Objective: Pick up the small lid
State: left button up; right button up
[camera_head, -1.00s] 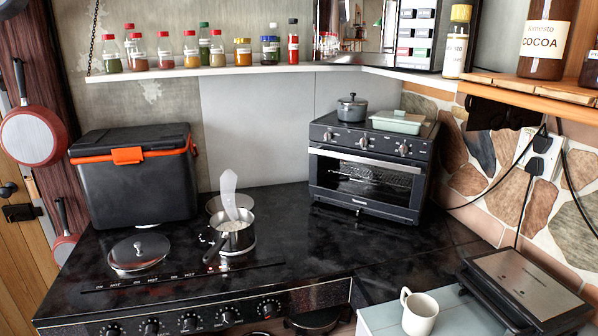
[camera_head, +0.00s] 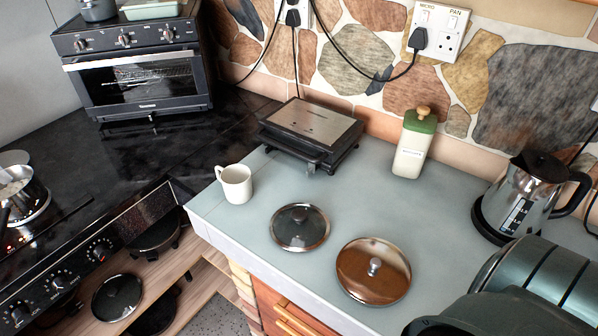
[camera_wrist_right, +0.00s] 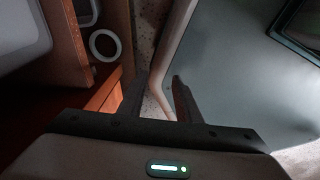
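The small lid (camera_head: 300,226) is round and dark with a metal rim and a small knob. It lies flat on the pale blue-grey counter (camera_head: 235,225) in the head view. A larger round lid (camera_head: 373,270), brownish with a silver knob, lies to its right and nearer the front. My right gripper (camera_wrist_right: 164,96) shows in the right wrist view with its two fingers apart and nothing visible between them. Neither lid can be made out in that view. My left gripper is out of view.
A white mug (camera_head: 235,184) stands left of the small lid. A black grill (camera_head: 311,135), a green-topped bottle (camera_head: 414,143) and a kettle (camera_head: 528,195) stand behind. Another dark lid (camera_head: 117,297) sits on a lower shelf. Part of my arm covers the bottom right.

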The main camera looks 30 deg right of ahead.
aim_at(295, 227)
jog(key=z, duration=1.05)
